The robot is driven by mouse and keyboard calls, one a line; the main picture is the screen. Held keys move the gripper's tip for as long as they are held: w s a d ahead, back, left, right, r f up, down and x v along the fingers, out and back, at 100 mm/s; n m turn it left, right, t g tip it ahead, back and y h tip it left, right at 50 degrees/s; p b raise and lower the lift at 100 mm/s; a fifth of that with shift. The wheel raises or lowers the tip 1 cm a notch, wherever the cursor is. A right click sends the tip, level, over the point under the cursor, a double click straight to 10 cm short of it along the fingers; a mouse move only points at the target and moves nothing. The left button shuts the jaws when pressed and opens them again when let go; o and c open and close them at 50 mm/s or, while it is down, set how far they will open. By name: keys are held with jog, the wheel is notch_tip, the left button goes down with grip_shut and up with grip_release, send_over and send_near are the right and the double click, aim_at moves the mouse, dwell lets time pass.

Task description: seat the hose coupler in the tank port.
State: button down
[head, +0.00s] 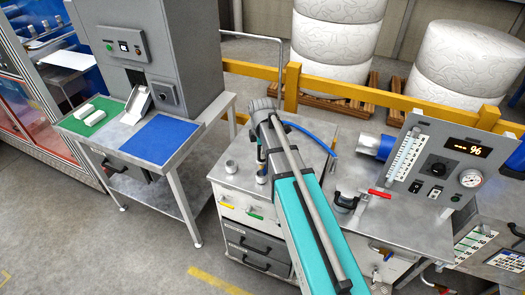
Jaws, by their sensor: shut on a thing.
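My teal arm reaches across the bench, and my gripper (261,158) points down beyond its wrist, partly hidden by the arm. It is shut on what seems to be the hose coupler; the coupler is too small and covered to make out clearly. A blue hose (318,137) arcs from behind the wrist to the right, down to the bench top. A short metal cylinder (231,167) stands on the bench left of the gripper. A dark round fitting (346,200) sits to the right, beside a red lever (379,193). I cannot tell for sure which is the tank port.
An instrument panel (446,165) with a lit display and gauge stands on the right bench. A blue cylinder (376,146) lies behind it. On the left, a table carries a blue mat (160,138) and a grey machine (150,50). A yellow rail (340,88) runs behind.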

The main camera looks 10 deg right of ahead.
aim_at(262, 162)
jog(key=shift+f+b, duration=1.1)
jog(key=shift+f, duration=0.4)
jog(key=shift+f+b, duration=1.9)
jog(key=shift+b, duration=0.05)
jog(key=shift+c, duration=1.2)
grip_release()
jog(key=shift+r, duration=0.25)
